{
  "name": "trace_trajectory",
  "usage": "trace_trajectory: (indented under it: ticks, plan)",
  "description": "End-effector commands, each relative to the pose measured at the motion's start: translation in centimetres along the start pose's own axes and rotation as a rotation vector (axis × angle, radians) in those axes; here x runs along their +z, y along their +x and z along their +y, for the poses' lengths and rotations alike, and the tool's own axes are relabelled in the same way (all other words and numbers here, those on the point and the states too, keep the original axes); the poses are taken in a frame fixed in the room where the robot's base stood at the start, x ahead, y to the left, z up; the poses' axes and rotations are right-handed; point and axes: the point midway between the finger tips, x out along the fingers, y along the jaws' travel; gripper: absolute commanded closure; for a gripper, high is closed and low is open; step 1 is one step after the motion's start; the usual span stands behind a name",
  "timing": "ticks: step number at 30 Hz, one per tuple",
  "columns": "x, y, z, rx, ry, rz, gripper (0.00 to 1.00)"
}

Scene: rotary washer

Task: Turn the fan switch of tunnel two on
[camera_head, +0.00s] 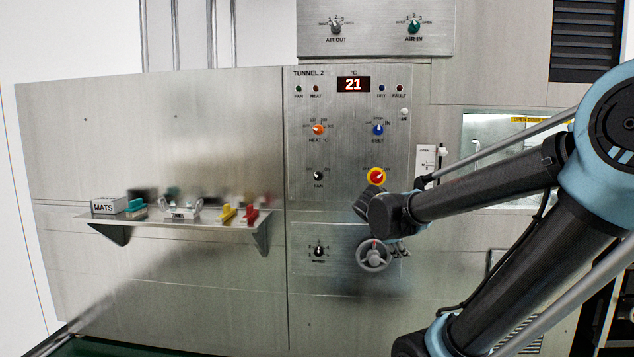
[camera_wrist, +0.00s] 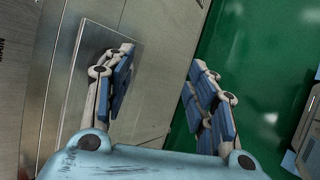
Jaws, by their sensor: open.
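The tunnel 2 panel (camera_head: 350,115) is an upright steel plate in the head view with a red display reading 21. The fan switch (camera_head: 318,176) is a small black rotary knob at its lower left, marked FAN below. Its exact pointer direction is too small to tell. My gripper (camera_wrist: 165,85) is open and empty in the wrist view, its blue-padded fingers wide apart. In the head view my wrist is right of and below the fan switch, apart from it. The fan switch is not seen in the wrist view.
A grey handwheel (camera_head: 373,255) is below. A shelf (camera_head: 180,219) with small items juts out at left.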

Motion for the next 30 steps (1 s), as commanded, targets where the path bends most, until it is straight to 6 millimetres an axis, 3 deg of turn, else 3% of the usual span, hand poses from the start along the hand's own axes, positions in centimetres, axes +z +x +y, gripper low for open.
trace_trajectory:
  ticks: [1,6,12,18,21,25,30]
  plan:
    - [-1.6,-0.3,2.5,0.064,-0.116,-0.006,0.48]
    - [-6.8,-2.3,10.0,0.283,-0.513,-0.077,0.48]
    - [-14.9,-6.7,16.9,0.535,-0.946,-0.219,0.48]
    - [-21.6,-11.1,20.4,0.713,-1.242,-0.377,0.48]
    - [-23.6,-12.5,21.1,0.762,-1.321,-0.43,0.48]
    - [-24.6,-13.1,21.6,0.787,-1.364,-0.464,0.48]
    - [-24.9,-12.1,22.8,0.787,-1.369,-0.469,0.48]
